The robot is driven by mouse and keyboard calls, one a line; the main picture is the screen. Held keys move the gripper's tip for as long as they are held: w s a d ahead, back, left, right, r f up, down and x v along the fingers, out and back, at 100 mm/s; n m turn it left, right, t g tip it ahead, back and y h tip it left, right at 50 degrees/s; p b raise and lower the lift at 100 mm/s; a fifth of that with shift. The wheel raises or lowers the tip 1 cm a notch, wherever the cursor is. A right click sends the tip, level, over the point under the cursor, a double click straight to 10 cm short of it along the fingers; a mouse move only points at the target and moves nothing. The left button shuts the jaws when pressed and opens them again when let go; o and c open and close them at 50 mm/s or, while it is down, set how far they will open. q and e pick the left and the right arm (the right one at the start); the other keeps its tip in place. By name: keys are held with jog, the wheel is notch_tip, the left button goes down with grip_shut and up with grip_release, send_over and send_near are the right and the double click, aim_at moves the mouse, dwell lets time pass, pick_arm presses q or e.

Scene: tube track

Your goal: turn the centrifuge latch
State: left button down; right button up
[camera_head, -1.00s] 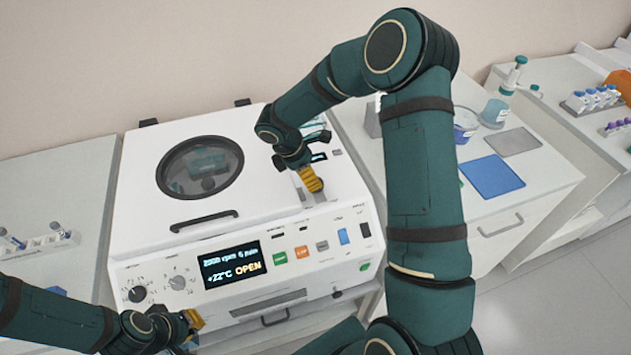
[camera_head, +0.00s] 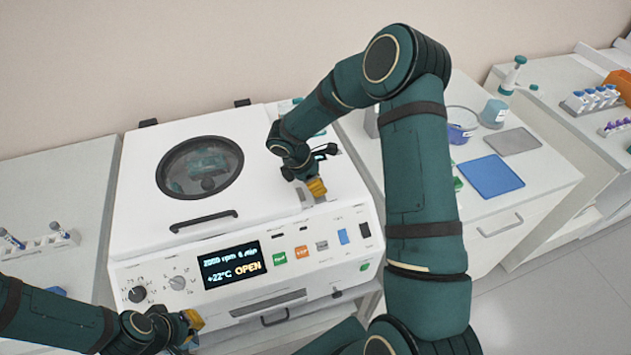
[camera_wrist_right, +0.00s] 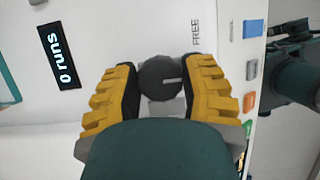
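The white centrifuge (camera_head: 140,240) stands on the bench with its lid down and OPEN on its display. In the right wrist view its latch, a dark round knob (camera_wrist_right: 160,75) with a pale pointer line, sits between my yellow right fingers (camera_wrist_right: 160,85). The pads lie close against both sides of the knob, with almost no gap. The pointer lies sideways; the word FREE is printed nearby. In the head view my right gripper (camera_head: 316,187) is low over the top right of the centrifuge and hides the knob. My left gripper (camera_head: 192,325) is at the lower left, before the front panel; its opening is unclear.
The lid has a round window (camera_head: 200,167) and a dark handle (camera_head: 203,221). A tube rack (camera_head: 45,243) is at the left. A blue mat (camera_head: 490,176), a grey mat (camera_head: 513,141) and bottles are on the right bench. My right arm crosses the middle.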

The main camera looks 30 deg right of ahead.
jog(key=shift+m, duration=0.3)
jog(key=m+g+b, duration=0.1)
jog(key=m, duration=0.1)
jog(key=shift+f+m+y, duration=0.1)
jog(key=shift+m+y, duration=0.2)
jog(key=shift+m, duration=0.1)
jog(key=m, duration=0.2)
jog(key=m+g+y+b, duration=0.1)
jog(key=m, duration=0.1)
jog(key=shift+g, duration=0.3)
jog(key=m+y, duration=0.1)
jog(key=m, duration=0.2)
jog(key=m+g+y, duration=0.1)
jog(key=m, duration=0.1)
jog(key=shift+m, duration=0.4)
jog(key=shift+m+y, duration=0.9)
jog(key=shift+m, duration=1.4)
jog(key=o, duration=1.2)
